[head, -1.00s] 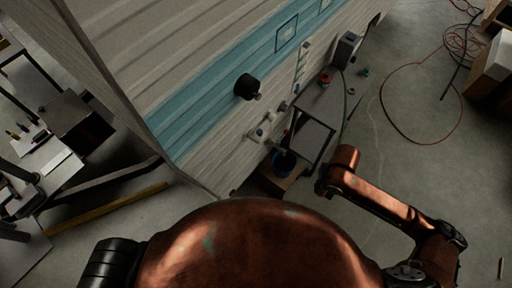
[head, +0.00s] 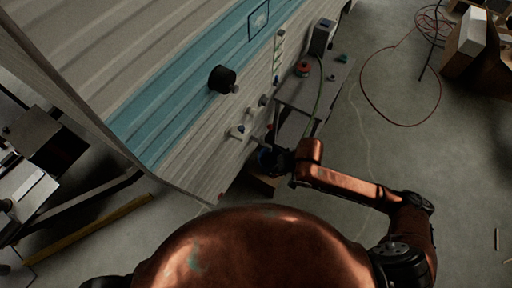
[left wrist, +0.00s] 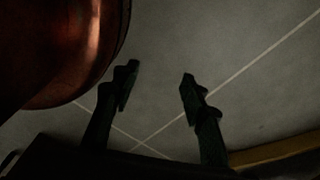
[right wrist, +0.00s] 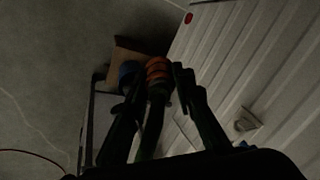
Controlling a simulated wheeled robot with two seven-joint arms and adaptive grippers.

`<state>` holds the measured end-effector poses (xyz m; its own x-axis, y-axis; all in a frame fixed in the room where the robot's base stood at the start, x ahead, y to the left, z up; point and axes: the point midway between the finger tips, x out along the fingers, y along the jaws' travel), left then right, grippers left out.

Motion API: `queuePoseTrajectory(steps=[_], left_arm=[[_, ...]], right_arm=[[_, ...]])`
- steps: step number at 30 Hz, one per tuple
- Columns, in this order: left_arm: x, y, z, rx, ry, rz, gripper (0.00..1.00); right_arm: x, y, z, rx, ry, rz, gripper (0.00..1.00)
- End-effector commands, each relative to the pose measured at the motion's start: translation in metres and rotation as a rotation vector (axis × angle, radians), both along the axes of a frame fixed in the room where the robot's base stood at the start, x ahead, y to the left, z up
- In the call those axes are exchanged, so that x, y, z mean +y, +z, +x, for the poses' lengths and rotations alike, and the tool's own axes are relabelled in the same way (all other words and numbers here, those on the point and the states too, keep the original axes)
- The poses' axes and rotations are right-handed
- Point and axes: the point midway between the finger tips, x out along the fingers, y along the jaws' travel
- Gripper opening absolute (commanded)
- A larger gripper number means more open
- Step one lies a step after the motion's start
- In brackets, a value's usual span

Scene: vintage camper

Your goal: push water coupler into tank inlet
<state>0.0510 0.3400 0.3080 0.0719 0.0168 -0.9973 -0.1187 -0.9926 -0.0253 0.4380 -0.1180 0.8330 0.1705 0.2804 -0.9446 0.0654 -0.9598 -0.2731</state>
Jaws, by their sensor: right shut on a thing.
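The water coupler (right wrist: 158,72), with orange rings, sits between the fingers of my right gripper (right wrist: 155,92) in the right wrist view; a dark hose runs back from it. In the head view my right gripper (head: 284,158) is low beside the camper wall, hiding the coupler. White fittings (head: 238,132) and (head: 263,100) stick out of the wall above and left of it; I cannot tell which is the tank inlet. My left gripper (left wrist: 160,82) is open and empty over bare floor in the left wrist view.
A blue bucket (right wrist: 128,72) stands close beyond the right gripper. A black round fitting (head: 222,79) juts from the camper wall (head: 190,75). A small metal table (head: 315,90) stands beside the wall. Red hose (head: 372,104) lies on the open floor at right.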

Motion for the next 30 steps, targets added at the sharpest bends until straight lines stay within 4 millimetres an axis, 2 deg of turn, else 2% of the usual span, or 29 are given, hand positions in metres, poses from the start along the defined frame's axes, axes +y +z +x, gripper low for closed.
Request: queuePoseTrajectory(steps=[1,3,6,12,15,21,30], left_arm=[[-0.001,-0.026,-0.002,0.009,0.002,-0.001,0.40],[-0.002,-0.042,-0.002,0.017,0.006,-0.001,0.40],[-0.003,-0.063,0.000,0.027,0.010,-0.002,0.40],[-0.005,-0.103,-0.002,0.056,0.017,-0.002,0.40],[-0.006,-0.123,-0.005,0.073,0.021,-0.004,0.40],[-0.007,-0.147,-0.008,0.097,0.026,-0.003,0.40],[-0.010,-0.152,-0.007,0.103,0.029,-0.004,0.40]], right_arm=[[0.014,-0.027,0.009,-0.035,0.006,0.073,0.02],[0.034,-0.036,0.026,-0.105,0.014,0.192,0.02],[0.057,-0.043,0.048,-0.204,0.023,0.368,0.02],[0.082,-0.050,0.092,-0.403,0.015,0.695,0.02],[0.086,-0.050,0.111,-0.498,-0.004,0.832,0.02],[0.080,-0.043,0.137,-0.630,-0.051,0.984,0.02],[0.073,-0.031,0.145,-0.689,-0.072,1.031,0.02]])
